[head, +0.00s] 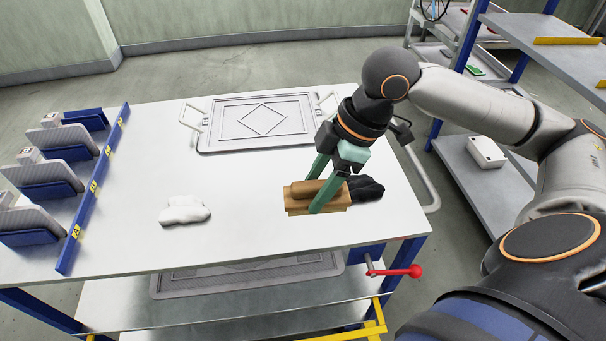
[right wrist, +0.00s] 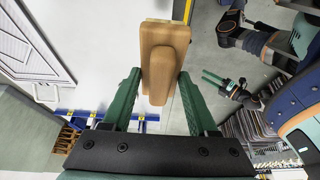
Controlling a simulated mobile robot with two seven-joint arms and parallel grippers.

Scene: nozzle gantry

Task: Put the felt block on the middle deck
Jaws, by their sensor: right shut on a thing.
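The felt block (head: 300,205) is a tan wooden-looking block with a raised rounded grip on top. My right gripper (head: 312,196) is shut on it, with a green finger on each side, over the right front part of the white tabletop. I cannot tell whether its underside touches the table. The block (right wrist: 160,60) also shows between the fingers in the right wrist view. A lower deck (head: 215,316) shows beneath the tabletop, partly hidden by it. My left gripper (right wrist: 218,82) shows small in the right wrist view, empty with its fingers apart.
A black cloth (head: 367,188) lies right beside the block, and a white cloth (head: 185,211) lies farther left. A grey tray (head: 225,142) sits at the back. A blue-railed rack (head: 92,190) fills the left end. A red-knobbed crank (head: 413,271) sticks out at the front right.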

